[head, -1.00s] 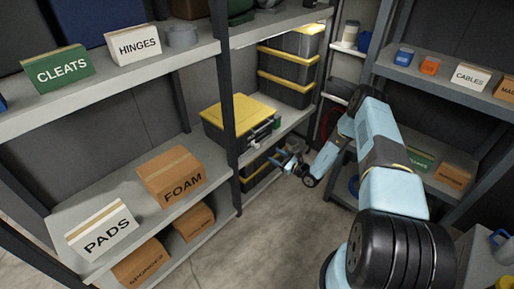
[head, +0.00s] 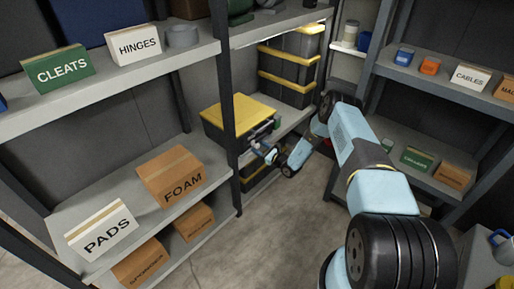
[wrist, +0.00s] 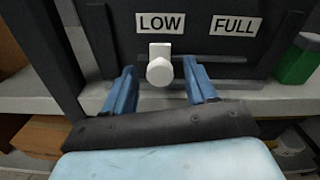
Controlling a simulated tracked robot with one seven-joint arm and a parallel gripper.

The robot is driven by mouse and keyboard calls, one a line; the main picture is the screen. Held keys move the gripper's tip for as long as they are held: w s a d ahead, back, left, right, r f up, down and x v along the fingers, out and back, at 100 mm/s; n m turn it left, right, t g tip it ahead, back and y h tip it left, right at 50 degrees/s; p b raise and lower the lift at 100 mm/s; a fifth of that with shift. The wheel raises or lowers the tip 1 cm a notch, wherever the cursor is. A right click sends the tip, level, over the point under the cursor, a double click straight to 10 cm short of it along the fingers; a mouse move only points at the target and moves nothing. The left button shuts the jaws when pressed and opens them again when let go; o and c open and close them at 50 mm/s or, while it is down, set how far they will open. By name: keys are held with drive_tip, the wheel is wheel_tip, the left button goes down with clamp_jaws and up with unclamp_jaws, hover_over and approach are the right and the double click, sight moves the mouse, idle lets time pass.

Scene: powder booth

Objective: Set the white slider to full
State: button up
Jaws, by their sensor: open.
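The white slider (wrist: 160,68) shows in the wrist view on the dark front of a box, under the LOW label (wrist: 161,23). The FULL label (wrist: 236,25) is to its right. A horizontal slot (wrist: 225,59) runs beside the slider under the labels. My gripper (wrist: 160,80) is open, with one blue finger on each side of the slider and gaps visible on both sides. In the head view my gripper (head: 262,152) is at the front of the yellow-lidded box (head: 240,113) on the middle shelf; the slider is too small to make out there.
A green item (wrist: 298,60) stands right of the panel in the wrist view. The floor (head: 270,220) in front is clear.

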drive_tip(key=shift+x, duration=0.9)
drive_tip(key=shift+c, duration=0.5)
clamp_jaws()
